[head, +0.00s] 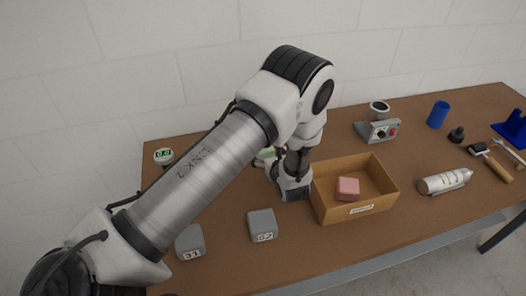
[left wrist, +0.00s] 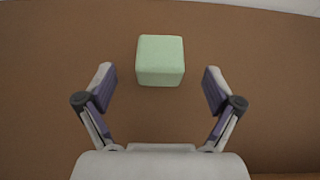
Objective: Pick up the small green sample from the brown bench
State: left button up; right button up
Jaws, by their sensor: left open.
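The small green sample (left wrist: 160,61) is a pale green block with rounded edges, lying on the brown bench (left wrist: 50,60). In the left wrist view it is at the top middle, ahead of the open fingers and roughly centred between them. In the head view only a part of the sample (head: 265,153) shows, beside my left arm, which hides the rest. My left gripper (left wrist: 158,90) is open and empty, with bare bench between its fingers. In the head view the gripper is low near the bench, left of a cardboard box. My right gripper is not in view.
The cardboard box (head: 327,206) holds a pink block (head: 347,189). Two grey blocks, one at the left (head: 190,242) and one in the middle (head: 262,225), stand near the front. A metal cylinder (head: 444,181), a blue cup (head: 438,114) and tools lie at the right.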

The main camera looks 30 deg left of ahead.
pick_arm(q)
jog(key=p+x, duration=0.3)
jog(key=x, duration=0.2)
jog(key=shift+w+a+r, duration=0.1)
jog(key=shift+a, duration=0.1)
jog(key=shift+w+a+f, duration=0.2)
jog(key=shift+a+f, duration=0.05)
jog(key=shift+f, duration=0.1)
jog(key=shift+d+r, duration=0.1)
jog(key=c, duration=0.9)
jog(key=shift+c, duration=0.2)
